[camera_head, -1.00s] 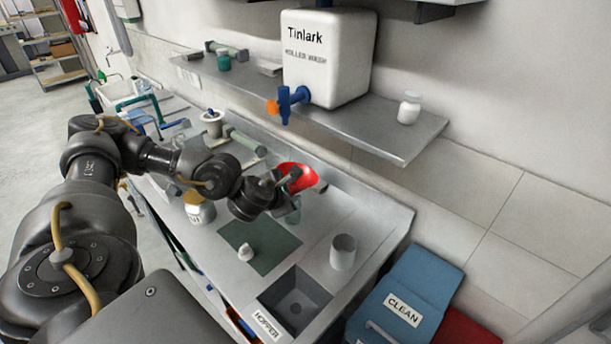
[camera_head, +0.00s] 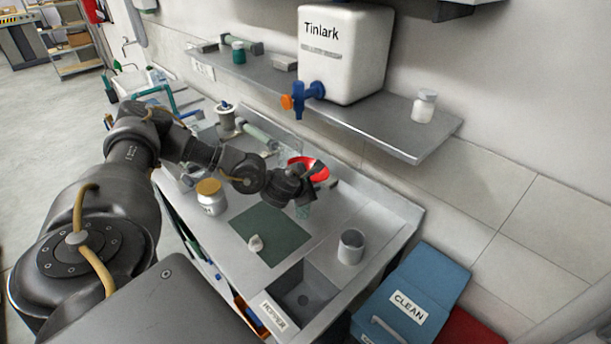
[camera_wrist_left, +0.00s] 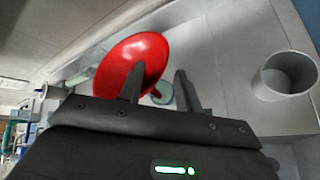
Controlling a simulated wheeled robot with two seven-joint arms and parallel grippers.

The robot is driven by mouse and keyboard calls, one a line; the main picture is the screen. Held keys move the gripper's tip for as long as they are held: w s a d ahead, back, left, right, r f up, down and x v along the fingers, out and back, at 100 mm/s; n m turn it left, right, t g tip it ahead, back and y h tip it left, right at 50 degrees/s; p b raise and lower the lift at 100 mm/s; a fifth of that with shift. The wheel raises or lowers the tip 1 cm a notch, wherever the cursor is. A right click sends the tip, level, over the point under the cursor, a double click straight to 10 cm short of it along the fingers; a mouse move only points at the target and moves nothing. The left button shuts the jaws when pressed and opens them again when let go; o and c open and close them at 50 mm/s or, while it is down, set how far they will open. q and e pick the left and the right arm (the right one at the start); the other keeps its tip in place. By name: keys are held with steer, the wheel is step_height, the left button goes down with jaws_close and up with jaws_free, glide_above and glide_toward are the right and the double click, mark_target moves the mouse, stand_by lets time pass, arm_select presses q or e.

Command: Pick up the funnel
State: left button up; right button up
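The red funnel (camera_head: 308,161) is at the back of the grey worktop, partly hidden behind my left gripper (camera_head: 314,176). In the left wrist view, the wide red mouth of the funnel (camera_wrist_left: 126,54) faces the camera. There my left gripper (camera_wrist_left: 160,70) is open, its two dark fingers well apart. One finger overlaps the funnel's mouth in the picture; the other is to the right of its rim. I cannot tell whether either finger touches it. A greenish clear vessel (camera_wrist_left: 162,95) shows below the funnel; the funnel's spout is hidden. My right gripper is not in view.
A grey cup (camera_head: 351,247) stands near the sink (camera_head: 304,289). A shelf (camera_head: 385,140) with a white tank (camera_head: 345,60) overhangs the back.

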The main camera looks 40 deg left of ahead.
mark_target(314, 181)
arm_select(q)
steer(key=x, duration=0.3)
steer(key=shift+w+f+p, duration=0.1)
steer(key=shift+f+p, duration=0.05)
steer(key=shift+p, duration=0.25)
jaws_close()
